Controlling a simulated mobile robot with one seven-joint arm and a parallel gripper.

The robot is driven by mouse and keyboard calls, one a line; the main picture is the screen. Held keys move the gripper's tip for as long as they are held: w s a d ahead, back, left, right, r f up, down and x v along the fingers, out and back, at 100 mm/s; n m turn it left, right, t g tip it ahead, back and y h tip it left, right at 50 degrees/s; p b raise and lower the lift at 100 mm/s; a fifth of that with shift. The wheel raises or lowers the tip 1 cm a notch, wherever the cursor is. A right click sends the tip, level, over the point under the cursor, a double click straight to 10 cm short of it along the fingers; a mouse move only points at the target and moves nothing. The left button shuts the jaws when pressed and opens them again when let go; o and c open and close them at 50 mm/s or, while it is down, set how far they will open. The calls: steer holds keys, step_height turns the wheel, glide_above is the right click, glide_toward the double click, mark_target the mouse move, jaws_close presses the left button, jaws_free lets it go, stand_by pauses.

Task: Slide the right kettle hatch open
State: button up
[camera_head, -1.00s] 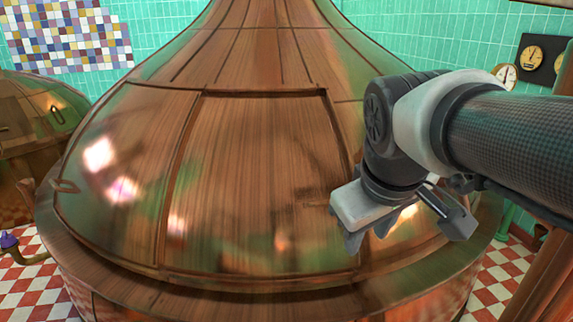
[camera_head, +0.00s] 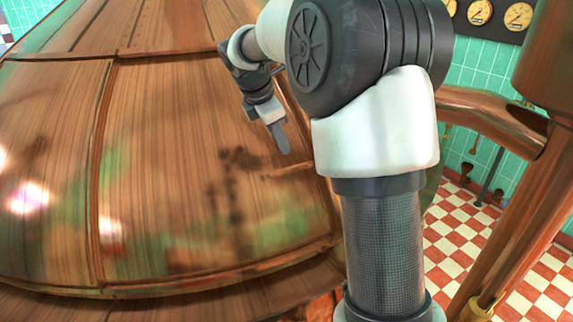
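The big copper kettle (camera_head: 40,100) fills the left and middle of the view. Its hatch (camera_head: 170,150) is a wide copper panel framed by raised strips; no dark opening shows, so it looks closed. A thin bar-like handle (camera_head: 290,171) sits near the hatch's right side. My gripper (camera_head: 281,138) is just above and slightly left of this handle, pointing down. Its fingers are seen nearly edge-on, so their gap is hidden, and I cannot tell whether it touches the hatch. Nothing is visibly held.
My arm covers the right edge of the hatch. A copper pipe (camera_head: 490,118) and a thick copper column (camera_head: 520,210) stand at the right. Gauges (camera_head: 480,12) hang on the green tiled wall. Checkered floor (camera_head: 455,245) lies between the kettle and the column.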

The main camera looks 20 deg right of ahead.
mark_target(290, 167)
steer(key=x, duration=1.2)
steer(key=shift+w+b, duration=0.15)
steer(key=shift+b, duration=0.25)
jaws_close()
